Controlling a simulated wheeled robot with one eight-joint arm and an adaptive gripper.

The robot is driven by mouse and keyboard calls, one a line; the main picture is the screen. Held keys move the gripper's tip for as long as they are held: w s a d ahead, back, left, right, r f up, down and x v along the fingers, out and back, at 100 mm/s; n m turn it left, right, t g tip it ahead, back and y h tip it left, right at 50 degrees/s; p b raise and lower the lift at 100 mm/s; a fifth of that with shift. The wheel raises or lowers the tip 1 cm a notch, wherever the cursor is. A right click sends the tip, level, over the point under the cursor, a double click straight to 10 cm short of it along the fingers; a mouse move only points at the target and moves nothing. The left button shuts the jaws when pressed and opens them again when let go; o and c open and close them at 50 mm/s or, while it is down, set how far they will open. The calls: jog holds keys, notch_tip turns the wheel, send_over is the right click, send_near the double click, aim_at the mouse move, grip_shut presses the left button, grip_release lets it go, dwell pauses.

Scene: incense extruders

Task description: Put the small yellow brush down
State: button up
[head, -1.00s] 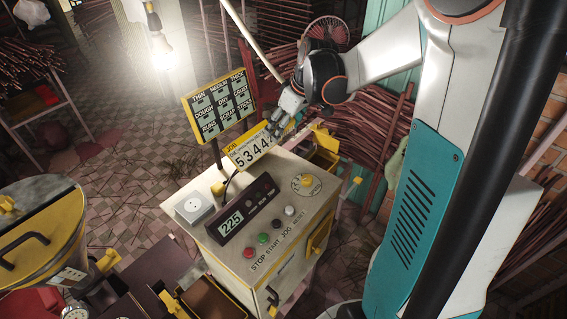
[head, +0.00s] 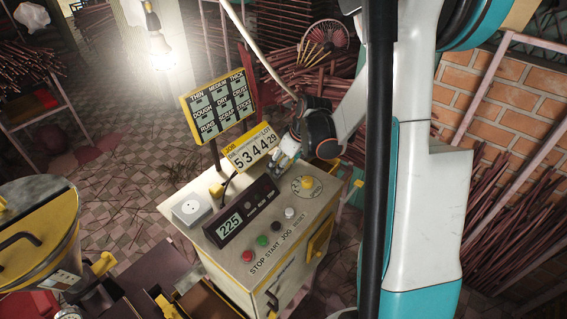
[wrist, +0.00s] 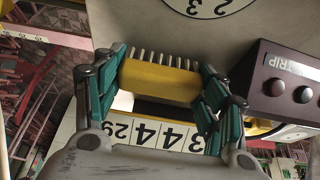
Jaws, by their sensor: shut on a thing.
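In the wrist view, my gripper (wrist: 160,90) is shut on the small yellow brush (wrist: 158,82), with a teal-padded finger at each end of its yellow body. The brush's row of pale bristles points toward the cream top of the control cabinet. In the head view, my gripper (head: 284,158) is over the back of the cabinet top (head: 255,195), just right of the yellow job counter sign (head: 250,148). The brush is too small to make out there. I cannot tell whether the bristles touch the cabinet top.
The cabinet top carries a 225 display (head: 240,212), a white socket box (head: 190,207), a yellow dial knob (head: 307,182) and several coloured buttons. A black-and-yellow board (head: 218,105) stands behind. A lit bulb (head: 160,50) hangs at left. Incense bundles lie around.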

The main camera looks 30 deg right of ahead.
jog(key=shift+r, duration=0.1)
jog(key=shift+f+b, duration=0.45)
jog(key=shift+s+a+f, duration=0.1)
jog(key=shift+s+f, duration=0.05)
jog(key=shift+s, duration=0.1)
jog(key=o, duration=1.2)
jog(key=shift+o, duration=0.5)
jog(key=shift+w+f, duration=0.15)
jog(key=shift+w, duration=0.05)
jog(key=shift+s, duration=0.1)
jog(key=shift+r+p, duration=0.5)
jog(key=shift+r, duration=0.05)
jog(key=p+v, duration=0.2)
jog(key=v, duration=1.1)
jog(key=shift+s+r, duration=0.2)
jog(key=shift+r, duration=0.15)
